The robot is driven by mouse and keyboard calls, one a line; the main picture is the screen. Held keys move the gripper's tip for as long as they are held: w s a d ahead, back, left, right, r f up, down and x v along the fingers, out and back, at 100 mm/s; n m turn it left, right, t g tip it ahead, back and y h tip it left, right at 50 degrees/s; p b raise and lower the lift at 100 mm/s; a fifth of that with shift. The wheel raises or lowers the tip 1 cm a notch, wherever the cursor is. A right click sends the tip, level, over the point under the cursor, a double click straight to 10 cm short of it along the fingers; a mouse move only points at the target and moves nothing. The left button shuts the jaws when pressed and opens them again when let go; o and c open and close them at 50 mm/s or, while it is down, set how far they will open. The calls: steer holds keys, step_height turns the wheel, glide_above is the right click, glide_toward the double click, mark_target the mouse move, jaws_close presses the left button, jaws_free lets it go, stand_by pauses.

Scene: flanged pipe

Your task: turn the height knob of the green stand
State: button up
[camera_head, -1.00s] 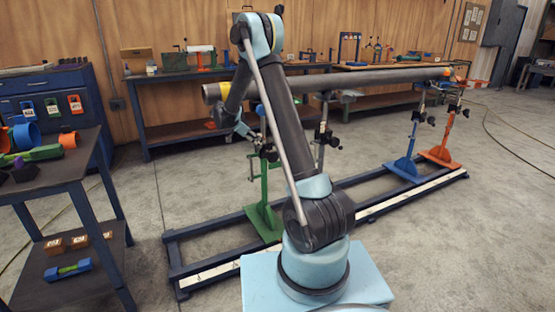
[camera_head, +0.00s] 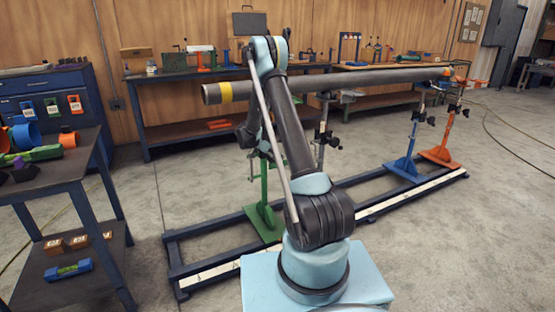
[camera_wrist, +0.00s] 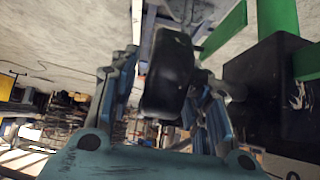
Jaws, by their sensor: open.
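The green stand (camera_head: 264,212) stands upright on the blue floor rail, under the near end of the long pipe. Its upper part is largely hidden behind my arm in the head view. In the wrist view its green bars (camera_wrist: 277,14) show at the upper right, beside a black block (camera_wrist: 262,85). A dark round knob (camera_wrist: 170,75) is between the two fingers of my gripper (camera_wrist: 165,88), near their tips. The fingers are apart, one on each side of it; I cannot tell whether either touches it. My gripper is hidden in the head view.
The grey pipe (camera_head: 330,82) with a yellow band runs above the stands. Blue (camera_head: 405,160) and orange (camera_head: 440,150) stands are farther right on the rail (camera_head: 205,272). A dark cart (camera_head: 45,185) with parts is at the left. Open floor lies around the rail.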

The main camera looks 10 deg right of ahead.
steer(key=shift+w+d+f, duration=0.1)
steer(key=shift+d+f, duration=0.15)
steer(key=shift+c, duration=0.3)
jaws_close()
steer(key=shift+h, duration=0.3)
steer(key=h, duration=0.2)
steer(key=r+t+h, duration=0.1)
steer(key=shift+w+a+h, duration=0.1)
steer(key=shift+a+h, duration=0.05)
steer(key=shift+h, duration=0.25)
steer(key=shift+a+r+t+h, duration=0.1)
steer(key=shift+r+t+h, duration=0.2)
steer(key=shift+h, duration=0.4)
steer(key=shift+a+r+t+h, duration=0.15)
steer(key=shift+t+h, duration=0.25)
steer(key=shift+h, duration=0.3)
